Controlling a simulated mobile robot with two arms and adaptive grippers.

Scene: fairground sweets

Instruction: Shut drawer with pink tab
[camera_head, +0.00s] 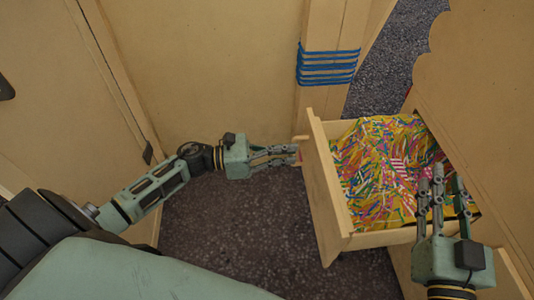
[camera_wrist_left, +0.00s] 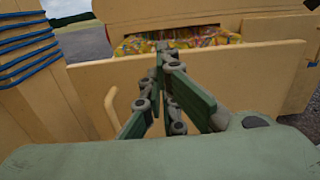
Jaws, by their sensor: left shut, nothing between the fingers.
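The drawer (camera_head: 326,190) stands pulled out of the wooden cabinet, its front panel facing left and its inside full of colourful striped wrappers or sweets (camera_head: 385,165). My left gripper (camera_head: 297,154) is shut and empty, with its tips at or very near the outer face of the drawer front; contact is unclear. A small pinkish patch shows at those tips, mostly hidden. In the left wrist view the drawer front (camera_wrist_left: 235,80) spans behind the fingers, with a wooden handle (camera_wrist_left: 111,105) to their left. My right gripper (camera_head: 445,172) has its fingers apart over the drawer's right part.
The cabinet (camera_head: 480,110) stands at the right. A wooden post (camera_head: 328,85) with blue bands rises behind the drawer. Pale wooden panels (camera_head: 205,70) close off the back and left. Dark speckled floor (camera_head: 230,235) lies clear left of the drawer.

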